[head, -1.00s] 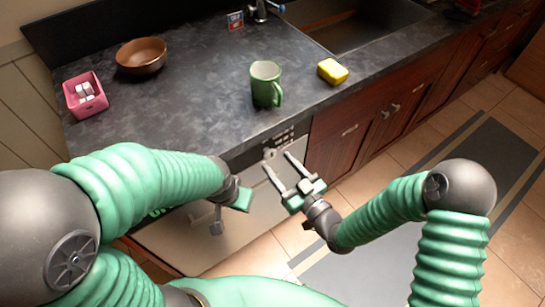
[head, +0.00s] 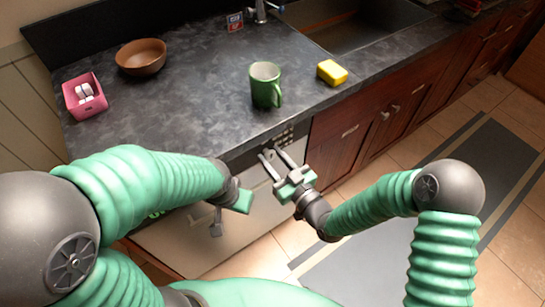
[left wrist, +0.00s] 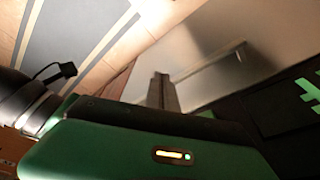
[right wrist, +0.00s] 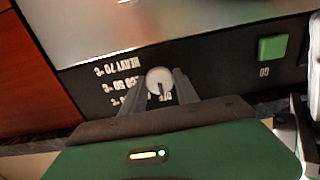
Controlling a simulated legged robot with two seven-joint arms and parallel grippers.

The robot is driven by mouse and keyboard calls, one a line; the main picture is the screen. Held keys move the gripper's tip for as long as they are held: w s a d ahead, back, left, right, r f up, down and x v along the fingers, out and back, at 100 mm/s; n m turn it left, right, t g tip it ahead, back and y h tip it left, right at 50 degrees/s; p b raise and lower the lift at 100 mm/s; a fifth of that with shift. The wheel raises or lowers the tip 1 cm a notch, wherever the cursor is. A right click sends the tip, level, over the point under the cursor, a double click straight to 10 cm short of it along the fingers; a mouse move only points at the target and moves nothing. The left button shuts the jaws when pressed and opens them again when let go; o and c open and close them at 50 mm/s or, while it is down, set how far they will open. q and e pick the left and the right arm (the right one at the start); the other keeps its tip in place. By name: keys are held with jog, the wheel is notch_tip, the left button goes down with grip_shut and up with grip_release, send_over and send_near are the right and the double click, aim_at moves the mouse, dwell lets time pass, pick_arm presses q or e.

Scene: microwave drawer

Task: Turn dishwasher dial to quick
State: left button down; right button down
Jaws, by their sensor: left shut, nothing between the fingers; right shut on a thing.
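The dishwasher dial (right wrist: 159,81) is a round, pale knob on the dark control panel (right wrist: 215,58). In the right wrist view it sits between the two fingers of my right gripper (right wrist: 160,90), which is shut on it. White labels, one reading "HEAVY 70", stand beside the dial; the others are partly hidden or unclear. In the head view my right gripper (head: 273,158) reaches to the panel under the counter edge, and its fingers hide the dial. My left gripper (left wrist: 162,92) is shut and empty, low before the dishwasher front (head: 190,240).
A green button (right wrist: 272,48) marked "GO" is on the same panel. A green mug (head: 265,85), a yellow sponge (head: 332,72), a brown bowl (head: 141,57) and a pink container (head: 84,96) stand on the dark counter (head: 190,90). Wooden cabinets (head: 345,140) are to the right.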

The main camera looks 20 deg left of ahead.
jog(key=shift+m, duration=0.4)
jog(key=m+p, duration=0.1)
jog(key=m, duration=0.2)
jog(key=shift+d, duration=0.1)
jog(key=shift+w+f+m+p, duration=0.1)
jog(key=shift+m+p, duration=0.4)
jog(key=shift+m, duration=2)
jog(key=c, duration=1)
grip_release()
jog(key=shift+d, duration=0.1)
